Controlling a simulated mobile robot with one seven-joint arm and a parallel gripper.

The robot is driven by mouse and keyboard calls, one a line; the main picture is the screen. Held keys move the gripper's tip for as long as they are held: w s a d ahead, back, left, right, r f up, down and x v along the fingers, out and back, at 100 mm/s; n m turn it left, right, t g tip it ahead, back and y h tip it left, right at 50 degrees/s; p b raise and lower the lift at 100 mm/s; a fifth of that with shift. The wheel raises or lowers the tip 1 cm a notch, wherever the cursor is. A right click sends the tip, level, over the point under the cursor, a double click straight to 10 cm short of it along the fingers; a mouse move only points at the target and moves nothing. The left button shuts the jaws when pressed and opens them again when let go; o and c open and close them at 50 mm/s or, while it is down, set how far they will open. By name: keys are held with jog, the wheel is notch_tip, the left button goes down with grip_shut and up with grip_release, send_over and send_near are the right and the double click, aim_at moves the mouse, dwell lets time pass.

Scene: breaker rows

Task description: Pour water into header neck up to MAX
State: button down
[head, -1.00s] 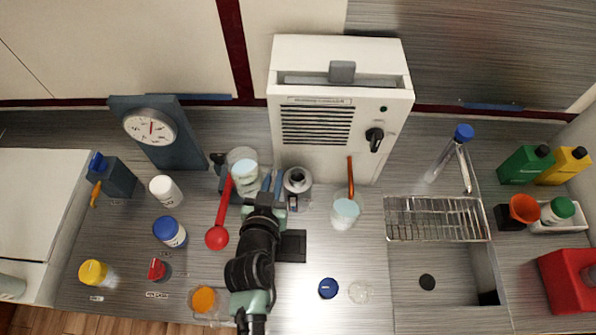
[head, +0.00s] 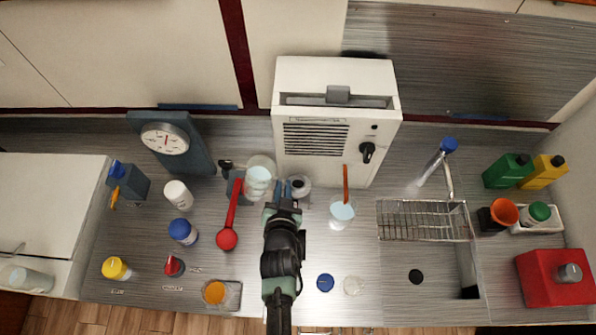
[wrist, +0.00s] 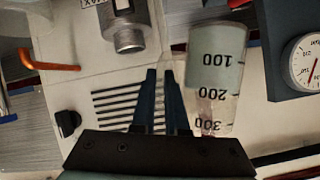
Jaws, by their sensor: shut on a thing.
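My gripper (head: 283,190) is shut on the clear graduated beaker (head: 258,178), at its side nearest the header neck. In the wrist view, the fingers (wrist: 163,75) are close together beside the beaker (wrist: 215,75), with a clear part between their tips. The beaker holds pale bluish liquid around its 100 to 200 marks. It looks about upright, though slight tilt is hard to judge. The metal header neck (head: 299,186) stands just right of the beaker, apart from it, in front of the white unit. In the wrist view, the neck (wrist: 130,38) has a partly cut-off MAX label.
The white unit (head: 335,120) stands behind. The dial scale (head: 175,145), bottles, a blue cap (head: 325,283) and a wire rack (head: 424,220) stand around.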

jog(key=shift+w+f, duration=0.1)
jog(key=shift+f, duration=0.05)
jog(key=shift+w+d, duration=0.1)
jog(key=shift+w, duration=0.05)
jog(key=m+y+b, duration=0.1)
jog(key=b, duration=0.1)
jog(key=d+m+y+b, duration=0.1)
jog(key=b, duration=0.2)
jog(key=shift+w+d+g+b, duration=0.1)
jog(key=shift+d+g+b, duration=0.15)
jog(key=shift+g+b, duration=0.05)
jog(key=shift+f+m+y+b, duration=0.45)
jog(key=shift+m+y+b, duration=0.15)
jog(key=shift+y+b, duration=0.25)
dwell(0.4)
jog(key=shift+a+r+m+y, duration=0.3)
jog(key=shift+a+m+y, duration=0.1)
jog(key=shift+m+y, duration=0.1)
dwell(1.0)
jog(key=shift+s+a+f+m+y+b, duration=0.2)
jog(key=shift+a+m+y+b, duration=0.15)
jog(key=shift+y+b, duration=0.45)
dwell(1.5)
